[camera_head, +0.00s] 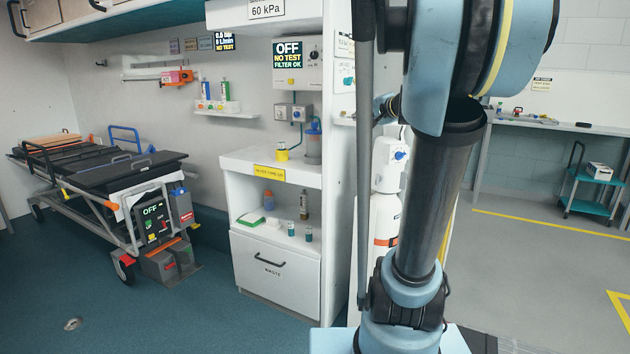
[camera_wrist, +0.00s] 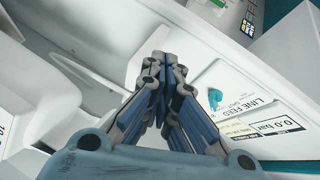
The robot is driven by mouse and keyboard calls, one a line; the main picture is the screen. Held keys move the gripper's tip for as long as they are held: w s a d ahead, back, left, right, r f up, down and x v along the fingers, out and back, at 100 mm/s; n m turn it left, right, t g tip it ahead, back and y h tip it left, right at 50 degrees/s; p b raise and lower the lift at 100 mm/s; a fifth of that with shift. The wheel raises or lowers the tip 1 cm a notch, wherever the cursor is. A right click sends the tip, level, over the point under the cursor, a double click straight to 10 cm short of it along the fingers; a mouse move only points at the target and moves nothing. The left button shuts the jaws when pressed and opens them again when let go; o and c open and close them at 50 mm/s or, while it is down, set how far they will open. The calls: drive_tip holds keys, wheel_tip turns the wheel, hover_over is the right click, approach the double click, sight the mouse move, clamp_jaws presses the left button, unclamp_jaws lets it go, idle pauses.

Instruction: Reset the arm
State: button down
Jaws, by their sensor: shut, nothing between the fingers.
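My gripper (camera_wrist: 168,62) shows in the wrist view with its fingers together and nothing between them. Beyond it is a white panel (camera_wrist: 245,100) labelled "LINE FEED" with a small teal knob (camera_wrist: 215,97) and a "0.0 bar" readout. I cannot tell whether the fingertips are clear of the white surfaces behind them. In the head view my blue and black arm stands upright right of the middle and runs out of the top of the picture. My gripper is not seen there.
A white cabinet (camera_head: 276,274) with bottles on its shelf stands left of my arm. A stretcher (camera_head: 135,165) is at the far left. A white cylinder (camera_head: 383,220) stands close behind my arm. A teal cart (camera_head: 590,190) and bench (camera_head: 560,125) are at right. Grey floor (camera_head: 530,260) is clear.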

drive_tip(key=s+a+f+n+g+h, duration=0.1)
drive_tip(key=s+a+f+n+g, duration=0.2)
drive_tip(key=s+f, duration=0.6)
drive_tip(key=s+a+f+n+g, duration=0.3)
drive_tip(key=s+f, duration=0.5)
drive_tip(key=f, duration=0.1)
drive_tip(key=s+d+f+n+g+h, duration=0.1)
drive_tip(key=s+d+f+g+h, duration=0.1)
drive_tip(key=s+f, duration=0.6)
drive_tip(key=s+d+f+n+g+h, duration=0.2)
drive_tip(key=s+d+f+g+h, duration=0.1)
drive_tip(key=s+d+f, duration=0.3)
drive_tip(key=s+f+h, duration=0.1)
drive_tip(key=s+f, duration=0.1)
drive_tip(key=s, duration=0.2)
drive_tip(key=shift+d+f, duration=0.15)
drive_tip(key=shift+f, duration=0.05)
drive_tip(key=shift+w+r, duration=0.2)
drive_tip(key=shift+w, duration=0.15)
